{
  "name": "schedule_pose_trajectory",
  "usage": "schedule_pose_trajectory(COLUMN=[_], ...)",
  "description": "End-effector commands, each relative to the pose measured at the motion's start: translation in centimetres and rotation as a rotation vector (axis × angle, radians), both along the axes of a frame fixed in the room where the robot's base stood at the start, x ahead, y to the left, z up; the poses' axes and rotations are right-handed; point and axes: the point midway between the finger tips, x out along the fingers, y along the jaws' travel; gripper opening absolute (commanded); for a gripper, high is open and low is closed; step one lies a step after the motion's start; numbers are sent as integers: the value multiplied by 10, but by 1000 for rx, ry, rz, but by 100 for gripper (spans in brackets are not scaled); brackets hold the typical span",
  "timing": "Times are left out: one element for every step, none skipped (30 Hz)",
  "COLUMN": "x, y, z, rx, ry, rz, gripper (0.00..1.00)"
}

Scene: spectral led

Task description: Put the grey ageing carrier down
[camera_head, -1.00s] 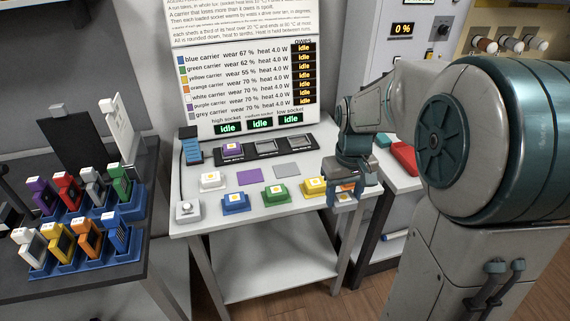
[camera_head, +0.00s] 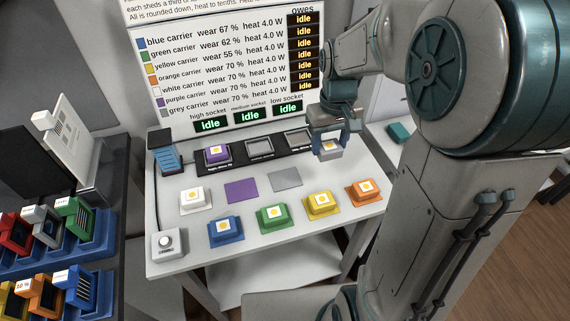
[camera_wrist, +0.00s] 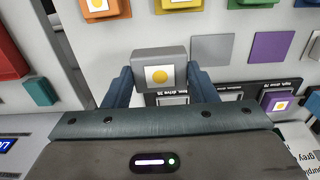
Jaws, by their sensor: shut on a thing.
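The grey carrier (camera_wrist: 159,72), a grey block with a white square and a yellow dot, is between the fingers of my gripper (camera_wrist: 160,88) in the wrist view. In the head view my gripper (camera_head: 329,146) holds the grey carrier (camera_head: 329,155) above the right part of the white table, near the low socket end of the black socket strip. A flat grey pad (camera_head: 285,180) lies bare on the table, left of and below the gripper in the picture. It also shows in the wrist view (camera_wrist: 212,50).
The purple carrier (camera_head: 216,154) sits in the left socket; the other two sockets look empty. A bare purple pad (camera_head: 241,191) lies beside the grey one. White (camera_head: 192,201), blue (camera_head: 225,231), green (camera_head: 272,219), yellow (camera_head: 319,205) and orange (camera_head: 362,191) carriers stand around the front.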

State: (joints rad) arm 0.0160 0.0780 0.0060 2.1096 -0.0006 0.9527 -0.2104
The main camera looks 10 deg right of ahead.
Motion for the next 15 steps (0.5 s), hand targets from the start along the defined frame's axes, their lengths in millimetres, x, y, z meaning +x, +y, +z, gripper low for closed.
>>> schedule_pose_trajectory(x=[1,2,3,4,5,7,8,9,10,11,12,13,14,15,15], y=[12,19,29,36,43,52,59,65,73,78,82,88,91,94,97], z=[-7,-11,-17,-21,-26,-31,-35,-39,-44,-47,-50,-53,-56,-57,-59], rx=[0,0,0,1,1,1,1,1,0,0,0,0,0,-1,0], ry=[4,5,5,5,6,5,6,6,4,5,4,3,3,3,2], rz=[8,10,10,11,11,10,11,9,8,8,6,6,5,4,3], gripper=[25,25,25,25,25,25,25,25,25,25,25,25,25,25,25])
